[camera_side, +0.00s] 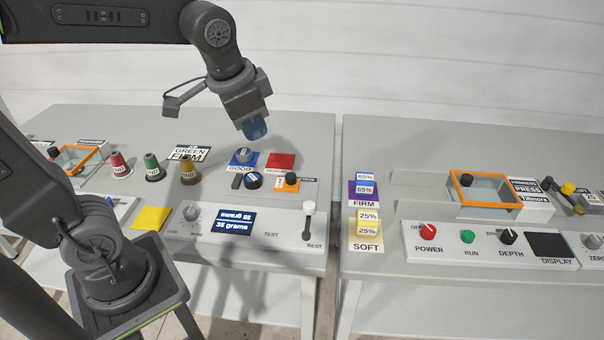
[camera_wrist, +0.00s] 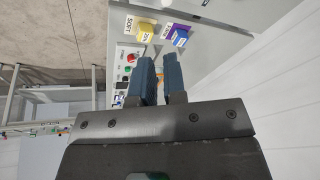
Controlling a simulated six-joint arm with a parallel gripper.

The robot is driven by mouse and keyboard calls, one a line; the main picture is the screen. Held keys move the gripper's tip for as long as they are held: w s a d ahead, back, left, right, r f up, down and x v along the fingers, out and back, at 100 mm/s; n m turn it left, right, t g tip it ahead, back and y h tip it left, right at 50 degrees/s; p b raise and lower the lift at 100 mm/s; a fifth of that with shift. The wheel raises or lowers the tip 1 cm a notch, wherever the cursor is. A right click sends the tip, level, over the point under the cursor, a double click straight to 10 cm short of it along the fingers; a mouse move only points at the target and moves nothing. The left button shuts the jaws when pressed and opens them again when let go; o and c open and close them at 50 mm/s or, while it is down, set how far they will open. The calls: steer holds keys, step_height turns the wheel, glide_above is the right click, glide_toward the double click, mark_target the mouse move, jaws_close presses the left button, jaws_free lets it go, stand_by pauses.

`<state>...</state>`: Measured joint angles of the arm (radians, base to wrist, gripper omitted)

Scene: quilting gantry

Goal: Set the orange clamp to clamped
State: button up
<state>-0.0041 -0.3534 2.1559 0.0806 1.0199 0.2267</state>
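Several orange parts show in the side view, and the labels are too small to tell which is the clamp. A small orange block (camera_side: 292,186) with a black knob on top sits on the left table, right of a dark round piece. An orange frame (camera_side: 458,193) with a black knob lies around a clear box on the right table. Another orange frame (camera_side: 68,166) with a black knob is at the far left. My gripper (camera_side: 256,130) hangs above the left table, behind the small orange block. In the wrist view its blue fingers (camera_wrist: 159,80) stand apart with nothing held between them.
Blue (camera_side: 233,162) and red (camera_side: 281,160) pads lie below my gripper. A white-topped lever (camera_side: 309,208) rises from the front panel. A narrow gap separates the tables.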

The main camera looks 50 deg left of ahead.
steer(key=w, duration=0.2)
steer(key=w+m+g, duration=0.1)
steer(key=w, duration=0.2)
steer(key=w+a+f+m, duration=0.1)
steer(key=w, duration=0.1)
steer(key=shift+w+a+g+y, duration=0.1)
steer(key=shift+w+g+y, duration=0.2)
steer(key=shift+y, duration=0.1)
jaws_close()
steer(key=w+a+f+m+g+y, duration=0.1)
steer(key=w+a+f+m+g, duration=0.1)
steer(key=w+f, duration=0.6)
steer(key=w+a+f+m+g+y, duration=0.1)
steer(key=w+f+m, duration=0.3)
steer(key=w+f, duration=0.4)
steer(key=shift+w+a+f+m+g, duration=0.4)
steer(key=shift+a+f+g, duration=0.15)
steer(key=shift+f+g, duration=0.25)
glide_toward(296, 185)
steer(key=f, duration=0.1)
steer(key=d+f, duration=0.1)
steer(key=w+d+f, duration=0.1)
steer(key=f, duration=0.1)
steer(key=shift+w+f, duration=0.1)
steer(key=a, duration=0.1)
steer(key=s+a, duration=0.1)
steer(key=shift+s+a, duration=0.3)
steer(key=shift+a, duration=0.05)
steer(key=shift+s+a, duration=0.25)
steer(key=shift+a, duration=0.1)
